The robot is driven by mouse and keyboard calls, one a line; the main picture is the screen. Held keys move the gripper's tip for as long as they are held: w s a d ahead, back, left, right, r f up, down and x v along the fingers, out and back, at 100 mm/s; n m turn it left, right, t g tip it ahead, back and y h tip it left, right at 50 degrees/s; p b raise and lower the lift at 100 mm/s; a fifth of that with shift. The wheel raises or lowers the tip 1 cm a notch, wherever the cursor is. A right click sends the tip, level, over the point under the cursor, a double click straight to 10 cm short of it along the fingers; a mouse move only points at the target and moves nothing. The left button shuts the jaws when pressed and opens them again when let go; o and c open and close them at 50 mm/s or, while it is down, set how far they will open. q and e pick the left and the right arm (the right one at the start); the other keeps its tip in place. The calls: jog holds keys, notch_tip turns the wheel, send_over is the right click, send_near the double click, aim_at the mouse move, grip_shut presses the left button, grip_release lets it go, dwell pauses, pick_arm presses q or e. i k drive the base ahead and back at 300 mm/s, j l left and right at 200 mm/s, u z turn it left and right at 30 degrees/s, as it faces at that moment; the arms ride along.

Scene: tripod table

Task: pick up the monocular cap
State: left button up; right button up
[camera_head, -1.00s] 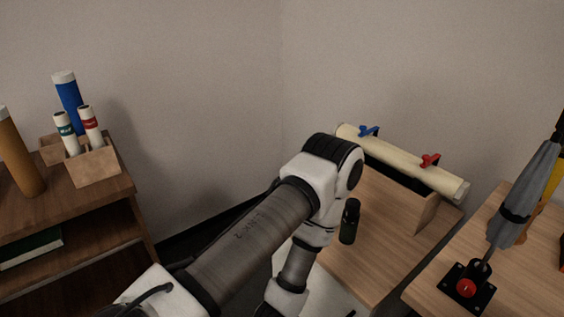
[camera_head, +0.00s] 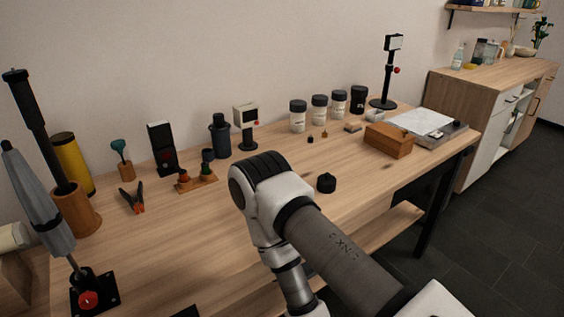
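A small black round piece with a narrower top (camera_head: 326,182) stands on the wooden table (camera_head: 245,205), just right of my arm's elbow. It may be the monocular cap, but I cannot tell for sure. A dark grey upright cylinder with a narrower top (camera_head: 220,136) stands at the back of the table; it may be the monocular. My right arm reaches in from the lower right and its forearm runs down out of the bottom edge, so its gripper is not visible. My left gripper is not in view.
A folded grey umbrella (camera_head: 38,202) stands in a black base at the left. Pliers (camera_head: 132,199), a small wooden stand (camera_head: 196,181), several jars (camera_head: 298,115), a wooden box (camera_head: 388,140) and a black stand (camera_head: 386,75) line the table. The table's centre is mostly clear.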

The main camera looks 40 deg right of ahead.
aim_at(326, 183)
jog(key=z, duration=1.5)
